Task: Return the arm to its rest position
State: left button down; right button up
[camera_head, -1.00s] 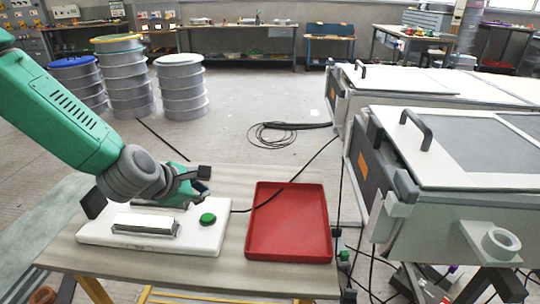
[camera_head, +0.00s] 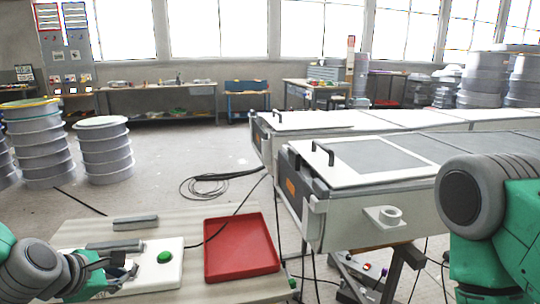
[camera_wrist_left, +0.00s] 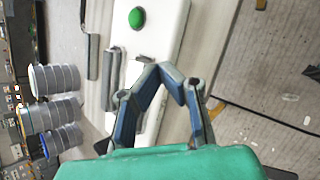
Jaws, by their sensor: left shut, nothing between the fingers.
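My left gripper (camera_head: 128,272) is at the lower left of the head view, over the near part of a white board (camera_head: 160,272). Its fingers are shut and empty; they meet at the tips in the left wrist view (camera_wrist_left: 161,72). The board carries a green button (camera_head: 165,257), also seen in the wrist view (camera_wrist_left: 136,18). A grey bar (camera_head: 115,245) is at the board's far edge, partly hidden by the arm. My right arm comes in at the right edge of the head view; its gripper is out of view.
A second grey bar (camera_head: 135,222) lies on the table (camera_head: 185,215) behind the board. A red tray (camera_head: 240,248) sits right of the board, apparently empty. A large white mould (camera_head: 360,185) stands to the right. Stacked grey drums (camera_head: 104,150) stand on the floor at left.

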pick_arm(q)
jog(key=s+d+f+m+g+y, duration=0.15)
jog(key=s+f+m+g, duration=0.25)
jog(key=s+f+m, duration=0.85)
jog(key=s+f+m+g, duration=0.2)
jog(key=s+f+m, duration=0.3)
jog(key=s, duration=0.3)
jog(key=s+d+f+m+g, duration=0.1)
jog(key=s+f+m+g, duration=0.1)
jog(key=s+f+m, duration=0.3)
jog(key=s+m, duration=0.2)
jog(key=s, duration=0.1)
jog(key=shift+s+d+f, duration=0.2)
jog(key=shift+d+f, duration=0.1)
jog(key=shift+f, duration=0.05)
